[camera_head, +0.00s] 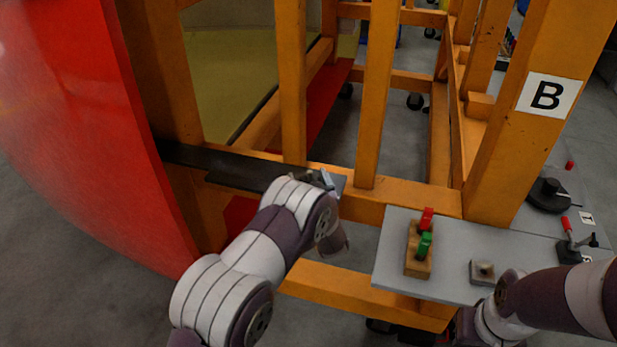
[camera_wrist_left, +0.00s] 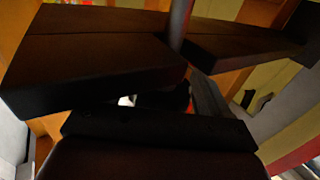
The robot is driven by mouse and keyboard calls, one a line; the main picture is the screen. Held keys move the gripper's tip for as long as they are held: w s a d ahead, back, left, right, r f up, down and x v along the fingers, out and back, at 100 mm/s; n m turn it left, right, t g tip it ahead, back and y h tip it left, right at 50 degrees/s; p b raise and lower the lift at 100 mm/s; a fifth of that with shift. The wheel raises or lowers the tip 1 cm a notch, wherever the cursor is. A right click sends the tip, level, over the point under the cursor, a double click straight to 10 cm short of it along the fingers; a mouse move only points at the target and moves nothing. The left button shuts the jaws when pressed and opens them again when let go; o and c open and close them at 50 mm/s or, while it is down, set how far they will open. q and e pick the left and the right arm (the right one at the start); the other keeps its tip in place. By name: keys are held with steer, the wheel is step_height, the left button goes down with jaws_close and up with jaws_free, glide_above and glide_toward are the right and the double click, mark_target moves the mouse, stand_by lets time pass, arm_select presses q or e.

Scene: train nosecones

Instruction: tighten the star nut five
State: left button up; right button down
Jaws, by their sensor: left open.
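My left arm reaches to the dark metal bar (camera_head: 225,163) on the orange frame beside the red nosecone (camera_head: 75,130). A small light metal piece (camera_head: 327,181) shows at the bar's right end, just past my left wrist; I cannot tell if it is star nut five. In the left wrist view my left gripper (camera_wrist_left: 184,58) is open, its two dark fingers apart. A thin grey rod (camera_wrist_left: 181,22) shows at the gap between them; I cannot tell if they touch it. No star nut shows clearly. My right arm enters at the lower right, its gripper out of sight.
Orange posts and crossbeams (camera_head: 376,95) stand close around my left arm. A grey table (camera_head: 395,248) at right holds a wooden block (camera_head: 418,262) with red and green pieces, and a small metal block (camera_head: 482,272). A post carries a "B" label (camera_head: 547,95).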

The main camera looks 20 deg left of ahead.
arm_select(q)
steer(key=c, duration=1)
